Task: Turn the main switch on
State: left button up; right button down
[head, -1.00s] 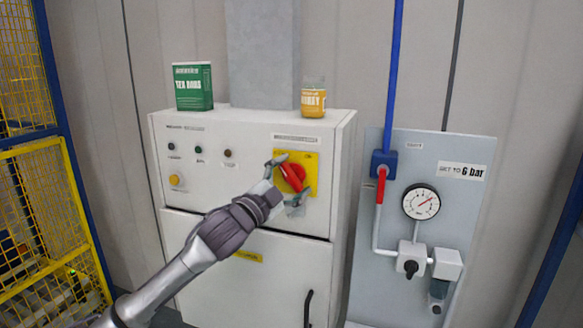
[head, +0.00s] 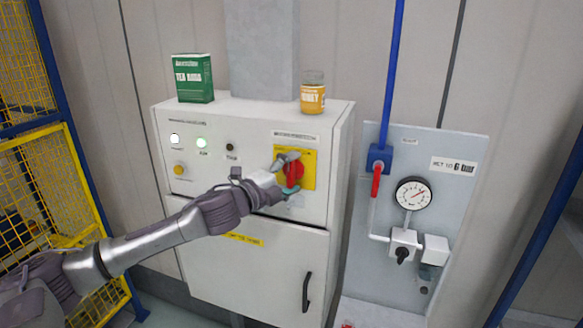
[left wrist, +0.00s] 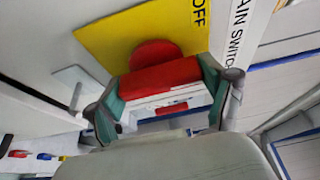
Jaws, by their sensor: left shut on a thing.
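The main switch is a red rotary handle (head: 297,171) on a yellow plate (head: 309,179) on the front of a white cabinet (head: 262,265). The handle stands about upright in the head view. My left gripper (head: 289,175) is shut on the handle, one finger above and one below. In the left wrist view the red handle (left wrist: 160,77) lies between both fingers of my left gripper (left wrist: 165,88), with "OFF" and "MAIN SWITCH" lettering beside it. A white lamp (head: 175,139) and a green lamp (head: 202,143) are lit. My right gripper is out of view.
A green tea box (head: 194,78) and a honey jar (head: 312,94) stand on the cabinet. A grey panel (head: 456,205) with a gauge (head: 413,195) and a red lever (head: 376,181) is to the right. A yellow mesh fence (head: 35,185) is at the left.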

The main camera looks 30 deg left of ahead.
aim_at(289, 177)
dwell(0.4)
pick_arm(q)
jog(key=o, duration=1)
jog(key=shift+o, duration=0.2)
jog(key=shift+s, duration=0.1)
jog(key=shift+s+a+f, duration=0.1)
jog(key=shift+s+f, duration=0.05)
jog(key=shift+s, duration=0.3)
jog(key=shift+s+a, duration=0.2)
jog(key=shift+s, duration=1.25)
jog(key=shift+s+a, duration=0.2)
jog(key=shift+s, duration=1.25)
jog(key=shift+s+a, duration=0.2)
jog(key=shift+s, duration=1.05)
jog(key=shift+s+a, duration=0.2)
jog(key=shift+s, duration=1.05)
